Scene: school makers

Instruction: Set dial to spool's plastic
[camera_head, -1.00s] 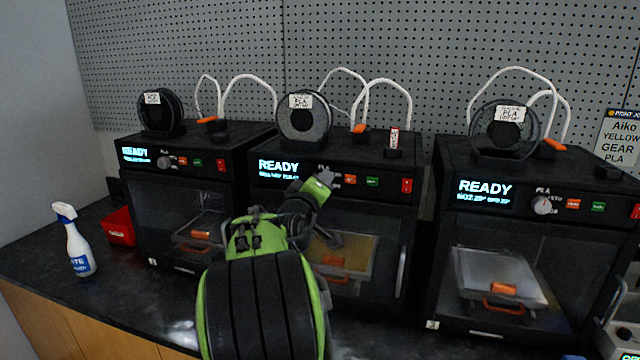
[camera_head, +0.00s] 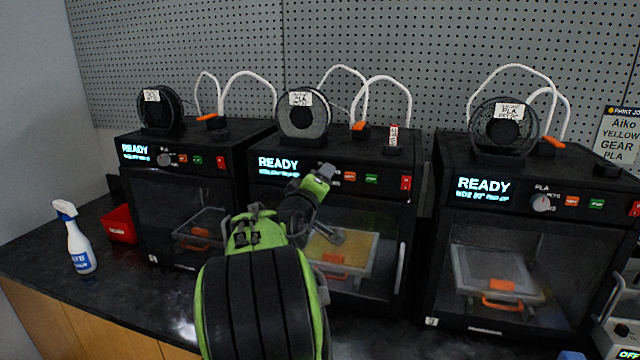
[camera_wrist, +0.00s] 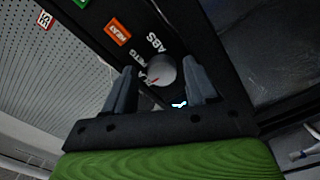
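The middle printer (camera_head: 335,160) has a selector dial (camera_wrist: 161,70), a round grey knob marked PLA, PETG and ABS. Its red pointer line is toward the lower left in the wrist view, on the PLA side. The dial is hidden behind my gripper in the head view. My gripper (camera_wrist: 158,80) is open, its two fingers on either side of the dial; I cannot tell whether they touch it. The middle spool (camera_head: 303,124) is grey, on top of that printer, with a white label (camera_head: 300,98) that seems to read PLA, small and blurred.
An orange HEAT button (camera_wrist: 118,31) and a green button sit beside the dial. Similar printers stand at left (camera_head: 190,190) and right (camera_head: 530,220). A spray bottle (camera_head: 75,238) and red bin (camera_head: 119,225) are at left. A pegboard (camera_head: 400,40) is behind.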

